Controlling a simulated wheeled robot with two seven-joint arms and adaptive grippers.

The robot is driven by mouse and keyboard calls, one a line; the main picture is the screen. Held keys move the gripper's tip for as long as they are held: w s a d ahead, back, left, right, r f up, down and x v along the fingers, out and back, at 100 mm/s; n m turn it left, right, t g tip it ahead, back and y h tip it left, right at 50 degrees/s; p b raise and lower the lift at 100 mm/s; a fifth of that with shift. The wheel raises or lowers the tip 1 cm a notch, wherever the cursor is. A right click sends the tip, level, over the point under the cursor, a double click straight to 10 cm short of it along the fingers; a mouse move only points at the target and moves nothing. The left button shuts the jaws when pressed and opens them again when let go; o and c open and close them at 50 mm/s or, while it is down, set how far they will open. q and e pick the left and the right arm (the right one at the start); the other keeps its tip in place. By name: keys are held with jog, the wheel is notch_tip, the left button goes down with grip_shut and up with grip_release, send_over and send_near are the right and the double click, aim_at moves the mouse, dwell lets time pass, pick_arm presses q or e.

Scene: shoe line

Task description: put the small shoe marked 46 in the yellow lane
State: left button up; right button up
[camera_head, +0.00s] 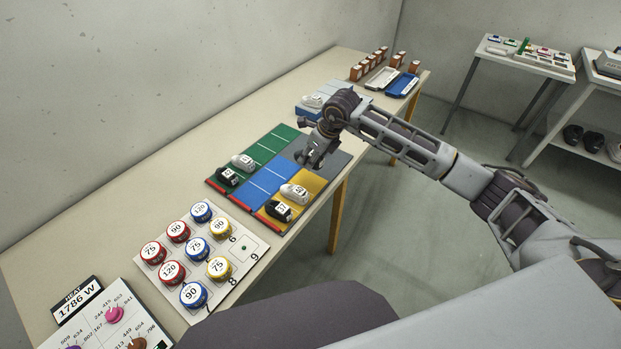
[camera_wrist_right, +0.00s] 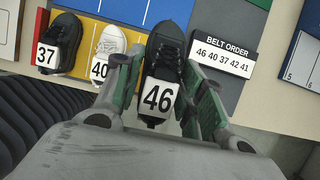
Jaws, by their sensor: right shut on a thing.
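The small black shoe marked 46 (camera_wrist_right: 158,92) is between the fingers of my right gripper (camera_head: 316,163), which is shut on it. In the head view the gripper hides most of this shoe. The yellow lane (camera_head: 314,184) lies just in front of the gripper, with a black shoe marked 37 (camera_head: 279,210) and a white shoe marked 40 (camera_head: 293,192) on it. In the right wrist view the held shoe appears over the border between the yellow lane (camera_wrist_right: 133,38) and a dark grey panel (camera_wrist_right: 212,28); its height is unclear. My left gripper is out of view.
A blue lane (camera_head: 264,178) is empty; the green lane (camera_head: 268,149) holds a black and a white shoe. A belt order sign (camera_wrist_right: 225,58) reads 46 40 37 42 41. A board of numbered round tins (camera_head: 248,250) stands nearer; trays (camera_head: 402,85) lie at the far end.

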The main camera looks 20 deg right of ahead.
notch_tip(320, 180, down, 4)
jog(key=shift+f, duration=0.25)
jog(key=shift+f+p, duration=0.3)
jog(key=shift+f, duration=0.1)
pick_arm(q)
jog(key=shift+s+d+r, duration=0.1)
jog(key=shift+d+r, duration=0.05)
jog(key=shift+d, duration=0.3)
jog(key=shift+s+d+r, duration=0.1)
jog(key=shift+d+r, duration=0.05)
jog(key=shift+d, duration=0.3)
pick_arm(e)
jog(key=shift+f, duration=0.1)
jog(key=shift+f, duration=1.75)
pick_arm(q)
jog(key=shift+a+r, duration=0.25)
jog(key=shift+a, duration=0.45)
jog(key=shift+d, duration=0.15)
